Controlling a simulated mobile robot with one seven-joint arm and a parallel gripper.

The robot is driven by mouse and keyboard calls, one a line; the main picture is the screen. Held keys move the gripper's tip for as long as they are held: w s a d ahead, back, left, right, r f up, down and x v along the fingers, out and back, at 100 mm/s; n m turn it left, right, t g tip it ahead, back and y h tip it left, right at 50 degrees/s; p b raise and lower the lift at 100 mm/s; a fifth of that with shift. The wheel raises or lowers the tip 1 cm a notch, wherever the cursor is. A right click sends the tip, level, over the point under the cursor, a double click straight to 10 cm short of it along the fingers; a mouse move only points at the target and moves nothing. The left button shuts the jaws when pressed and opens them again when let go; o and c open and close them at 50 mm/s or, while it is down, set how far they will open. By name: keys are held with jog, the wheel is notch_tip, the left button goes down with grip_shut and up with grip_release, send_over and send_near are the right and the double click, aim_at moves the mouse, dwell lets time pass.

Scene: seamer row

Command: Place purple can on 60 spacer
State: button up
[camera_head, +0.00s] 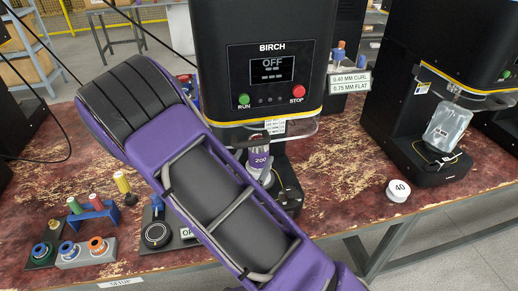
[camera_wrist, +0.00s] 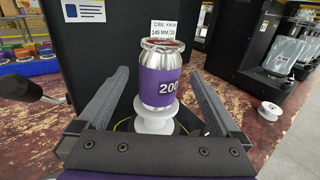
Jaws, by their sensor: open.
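The purple can (camera_wrist: 160,80) is silver with a purple band marked 200. It stands upright on a white flanged spacer (camera_wrist: 154,122) at the BIRCH machine, and appears to rest on it. The number on this spacer does not show. My gripper (camera_wrist: 160,76) is open, with one finger on each side of the can and a visible gap to both. In the head view the purple can (camera_head: 259,160) shows beyond my purple arm, which hides much of the spacer and gripper. A white spacer marked 40 (camera_head: 398,190) lies on the table to the right.
The BIRCH machine (camera_head: 222,60) reads OFF and stands close behind the can. A second machine (camera_head: 385,120) with a clear container stands at the right. Coloured tooling and a blue rack (camera_head: 95,216) sit at the left. The table between the machines is mostly clear.

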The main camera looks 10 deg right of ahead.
aim_at(255, 155)
jog(key=shift+v, duration=1.95)
